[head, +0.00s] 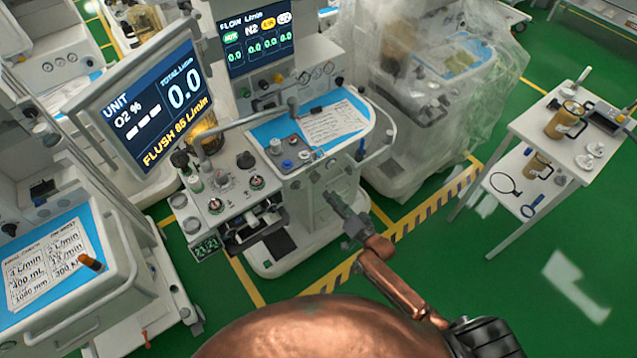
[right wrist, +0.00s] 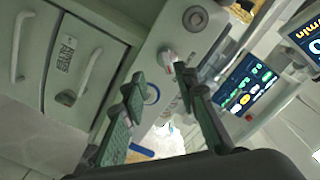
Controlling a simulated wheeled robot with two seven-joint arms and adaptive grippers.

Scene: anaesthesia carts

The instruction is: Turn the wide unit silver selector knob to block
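The unit with the N2 flow screen (head: 258,35) stands at the centre of the head view; I cannot tell for sure that it is the wide unit. In the right wrist view, a small pale silver knob (right wrist: 168,54) sits on a light grey panel (right wrist: 160,35), just beyond my fingertips. It may be the selector knob; its setting and the label marks are too small to read. My right gripper (right wrist: 158,77) has its green fingers apart with nothing between them. In the head view, my right gripper (head: 336,200) is by the unit's front right side. My left gripper is not in view.
A second unit with an O2 screen (head: 155,105) stands to the left. A plastic-covered machine (head: 420,90) is behind right. A white trolley (head: 535,125) with mugs stands at far right. Green floor between is clear. A drawer handle (right wrist: 88,73) shows in the wrist view.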

